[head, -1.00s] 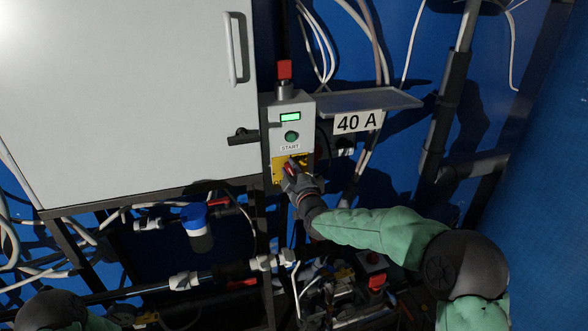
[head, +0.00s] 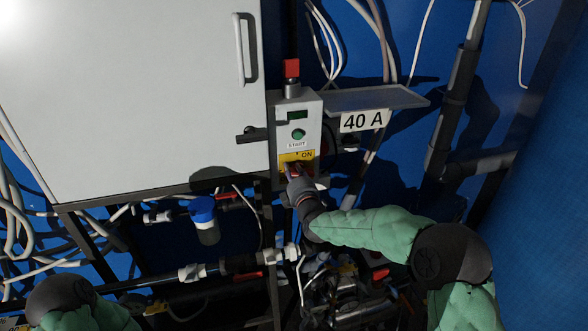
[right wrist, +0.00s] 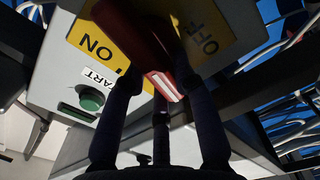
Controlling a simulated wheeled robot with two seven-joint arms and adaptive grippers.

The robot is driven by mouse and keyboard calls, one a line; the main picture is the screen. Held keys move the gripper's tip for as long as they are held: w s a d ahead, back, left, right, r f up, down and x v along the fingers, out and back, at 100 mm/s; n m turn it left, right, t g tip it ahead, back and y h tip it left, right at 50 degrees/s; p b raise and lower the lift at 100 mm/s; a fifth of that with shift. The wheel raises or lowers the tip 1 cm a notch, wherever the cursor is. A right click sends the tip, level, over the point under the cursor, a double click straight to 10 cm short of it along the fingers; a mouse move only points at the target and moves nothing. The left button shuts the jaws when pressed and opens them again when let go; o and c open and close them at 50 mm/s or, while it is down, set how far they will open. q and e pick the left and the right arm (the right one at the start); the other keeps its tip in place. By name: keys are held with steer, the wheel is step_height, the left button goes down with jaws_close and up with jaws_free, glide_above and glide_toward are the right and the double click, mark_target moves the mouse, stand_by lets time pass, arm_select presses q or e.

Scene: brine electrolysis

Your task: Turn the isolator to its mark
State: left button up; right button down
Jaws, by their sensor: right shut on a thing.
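The isolator has a red handle (right wrist: 150,48) on a yellow plate (head: 299,156) low on the grey control box (head: 312,110). In the right wrist view the plate reads ON on one side of the handle and OFF on the other, with a white stripe on the handle's end. My right gripper (head: 297,178) is shut on the handle, and its dark fingers (right wrist: 160,100) hide part of it. Which mark the handle points at, I cannot tell. My left arm shows at the lower left of the head view; its gripper is out of view.
A green START button (head: 299,134) and a dark display (head: 297,114) sit above the isolator. A small shelf (head: 378,99) with a 40 A label (head: 364,121) juts out to the right. A large white cabinet (head: 130,95) stands left; pipes and cables crowd below.

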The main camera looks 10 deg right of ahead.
steer(key=shift+a+f+n, duration=0.1)
steer(key=shift+f+n, duration=0.2)
steer(key=shift+n, duration=0.9)
steer(key=c, duration=1)
jaws_free()
steer(key=shift+f, duration=0.1)
steer(key=s, duration=1.2)
steer(key=shift+d, duration=0.2)
